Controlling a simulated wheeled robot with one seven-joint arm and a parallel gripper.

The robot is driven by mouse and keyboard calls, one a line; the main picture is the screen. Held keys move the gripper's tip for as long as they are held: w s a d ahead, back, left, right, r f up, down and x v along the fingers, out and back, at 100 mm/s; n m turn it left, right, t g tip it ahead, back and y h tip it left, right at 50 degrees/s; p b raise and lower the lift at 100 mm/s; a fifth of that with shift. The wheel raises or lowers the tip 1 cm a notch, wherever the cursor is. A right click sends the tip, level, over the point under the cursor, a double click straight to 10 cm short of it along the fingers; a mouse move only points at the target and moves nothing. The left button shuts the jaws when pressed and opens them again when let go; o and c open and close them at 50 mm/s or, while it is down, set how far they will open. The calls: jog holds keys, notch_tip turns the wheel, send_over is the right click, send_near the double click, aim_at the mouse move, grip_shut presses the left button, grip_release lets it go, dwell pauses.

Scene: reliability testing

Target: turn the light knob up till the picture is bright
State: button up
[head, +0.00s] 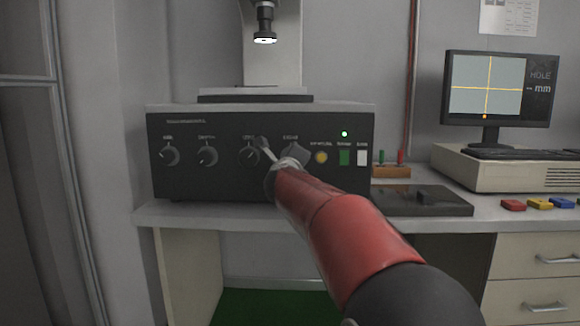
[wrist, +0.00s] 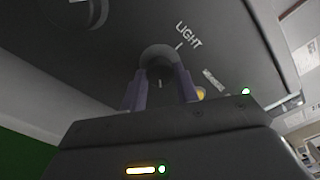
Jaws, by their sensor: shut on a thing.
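The light knob (wrist: 158,54) is a round dark knob under the word LIGHT in the wrist view. My gripper (wrist: 160,86) has one finger on each side of it and is shut on it. A short pale mark shows on the knob between the fingers. In the head view my gripper (head: 281,151) reaches the front of the dark control box (head: 225,185) and partly hides the knob. The picture is on the monitor screen (head: 470,103): a light grey field with a yellow cross and a small orange mark at the bottom.
Three other knobs (head: 207,156) sit left of my gripper. A dark plate (head: 425,200) lies on the bench.

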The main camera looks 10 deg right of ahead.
jog(key=m+b, duration=0.1)
jog(key=m, duration=0.3)
jog(key=shift+f+m+b, duration=0.1)
jog(key=shift+m+b, duration=0.2)
jog(key=shift+m, duration=0.1)
dwell(0.4)
jog(key=o, duration=1)
jog(key=shift+c, duration=0.2)
jog(key=b+v, duration=0.1)
jog(key=v, duration=0.6)
jog(key=shift+s, duration=0.4)
jog(key=shift+a, duration=0.15)
